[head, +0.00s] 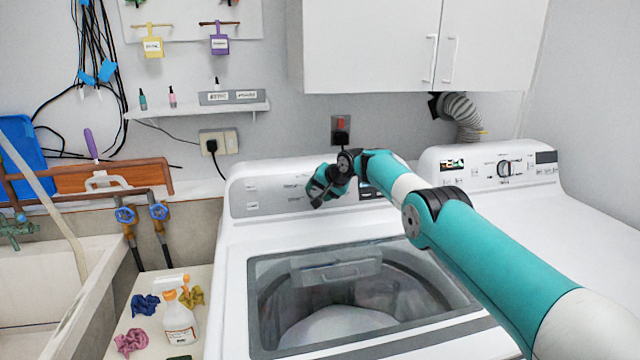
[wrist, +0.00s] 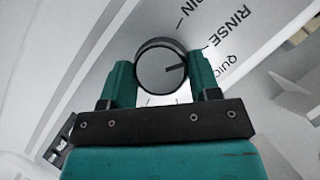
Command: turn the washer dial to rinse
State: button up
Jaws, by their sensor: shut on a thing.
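The washer dial (wrist: 163,70) is a round grey knob with a short dark pointer line. In the wrist view it sits between the two teal fingers of my gripper (wrist: 164,76), which is shut on its sides. The pointer aims right and slightly up, toward the side with the printed RINSE label (wrist: 230,40). I cannot tell exactly which tick it meets. In the head view my gripper (head: 326,184) is at the control panel (head: 260,197) of the left washer (head: 238,270) and hides the dial.
A second white machine (head: 590,215) with its own dial (head: 504,168) stands to the right. A spray bottle (head: 180,322) and crumpled cloths (head: 145,304) lie left of the washer, beside a sink (head: 40,290). A shelf (head: 200,110) and cabinet (head: 370,45) are on the wall above.

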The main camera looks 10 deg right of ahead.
jog(key=shift+f+n+h+p, duration=0.2)
jog(key=shift+n+h+p, duration=0.1)
dwell(0.4)
jog(key=o, duration=0.9)
jog(key=shift+r, duration=0.1)
